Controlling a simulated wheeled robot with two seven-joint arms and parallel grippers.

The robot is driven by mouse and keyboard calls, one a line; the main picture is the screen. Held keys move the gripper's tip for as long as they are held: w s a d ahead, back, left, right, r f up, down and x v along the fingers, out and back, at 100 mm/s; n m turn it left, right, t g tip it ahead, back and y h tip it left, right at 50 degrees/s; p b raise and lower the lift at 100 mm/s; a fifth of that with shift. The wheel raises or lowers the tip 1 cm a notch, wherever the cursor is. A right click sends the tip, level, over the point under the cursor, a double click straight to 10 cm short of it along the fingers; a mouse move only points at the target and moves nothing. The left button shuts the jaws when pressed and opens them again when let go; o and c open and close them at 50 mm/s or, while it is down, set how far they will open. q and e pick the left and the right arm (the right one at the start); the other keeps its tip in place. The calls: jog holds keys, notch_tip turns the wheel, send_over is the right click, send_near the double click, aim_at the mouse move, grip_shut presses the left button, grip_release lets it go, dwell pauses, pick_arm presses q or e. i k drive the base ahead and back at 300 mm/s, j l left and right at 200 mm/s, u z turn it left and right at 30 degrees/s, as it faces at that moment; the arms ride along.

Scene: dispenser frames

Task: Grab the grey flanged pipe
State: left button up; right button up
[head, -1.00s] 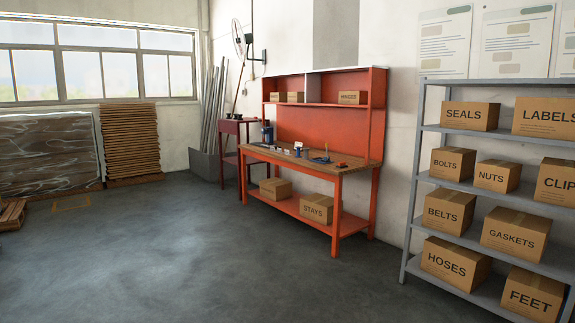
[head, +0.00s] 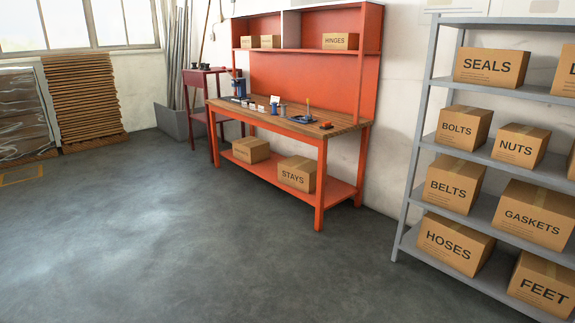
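I cannot make out a grey flanged pipe in the head view. An orange workbench (head: 309,136) with a wooden top stands against the back wall. Small items lie on it, among them a blue tool (head: 239,86) at the left end, a blue item (head: 282,109) near the middle and an orange item (head: 325,125) at the right; they are too small to tell exactly. Long grey lengths (head: 176,55) lean upright in the corner behind a dark red stand; I see no flange on them. Neither of my grippers is in view.
A grey shelf rack (head: 414,165) with labelled cardboard boxes stands at the right. Boxes marked STAYS (head: 297,174) and another sit on the bench's lower shelf. A dark red stand (head: 188,118) is left of the bench. The grey floor (head: 190,250) in front is clear.

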aim_at(283, 106)
jog(key=i+z, duration=0.1)
jog(key=i, duration=2.45)
